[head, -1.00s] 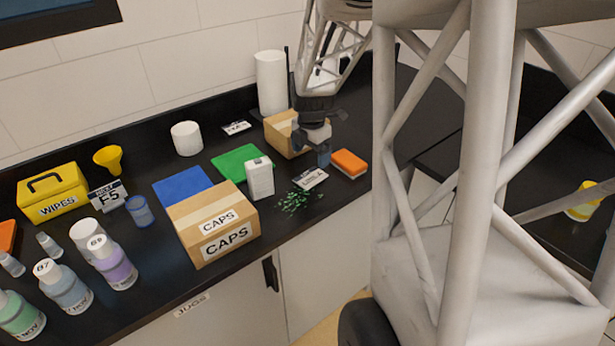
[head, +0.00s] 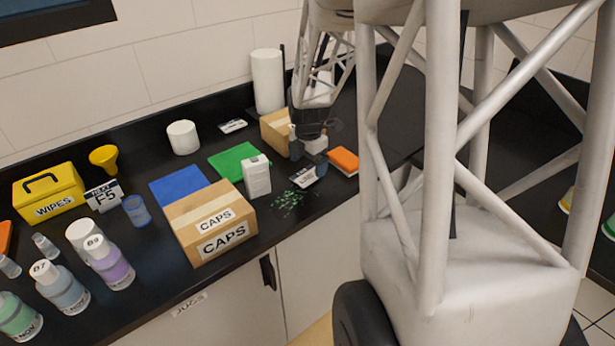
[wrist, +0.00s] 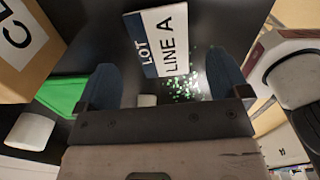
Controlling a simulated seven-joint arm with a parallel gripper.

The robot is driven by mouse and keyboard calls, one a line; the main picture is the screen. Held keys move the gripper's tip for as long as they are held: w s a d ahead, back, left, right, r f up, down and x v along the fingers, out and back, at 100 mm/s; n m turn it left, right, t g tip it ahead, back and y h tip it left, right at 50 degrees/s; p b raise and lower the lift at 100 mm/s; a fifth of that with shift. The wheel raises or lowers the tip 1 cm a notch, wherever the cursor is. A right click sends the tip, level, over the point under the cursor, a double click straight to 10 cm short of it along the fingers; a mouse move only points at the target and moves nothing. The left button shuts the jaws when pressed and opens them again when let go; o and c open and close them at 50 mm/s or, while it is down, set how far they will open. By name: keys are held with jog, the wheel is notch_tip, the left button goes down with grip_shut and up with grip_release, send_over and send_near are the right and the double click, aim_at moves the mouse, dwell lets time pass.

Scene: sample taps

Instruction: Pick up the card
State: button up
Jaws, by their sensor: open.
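A white card with a dark band, reading "LOT" and "LINE A" (wrist: 160,40), lies in the gap ahead of my fingers in the wrist view. In the head view the card (head: 302,179) is on the black counter near its front edge, partly covered by my gripper. My gripper (wrist: 164,78) is open, with one blue finger on each side of the card's near end and nothing held. In the head view my gripper (head: 312,162) is just over the card. Whether the fingers touch the card cannot be told.
Green-white bits (head: 288,203) are scattered beside the card. A closed CAPS box (head: 212,222) is farther left.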

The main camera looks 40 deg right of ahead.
aim_at(309, 174)
jog(key=shift+s+f, duration=0.1)
jog(key=shift+f, duration=1.85)
jog(key=c, duration=1)
jog(key=shift+r, duration=0.15)
jog(key=shift+r, duration=1.45)
jog(key=shift+s+a+r, duration=0.1)
jog(key=shift+s+r, duration=0.1)
jog(key=shift+r, duration=0.05)
jog(key=s+a+r, duration=0.1)
jog(key=s+a, duration=0.6)
jog(key=s, duration=0.6)
jog(key=shift+s+a+r, duration=0.15)
jog(key=shift+s+a, duration=0.05)
jog(key=shift+s, duration=0.1)
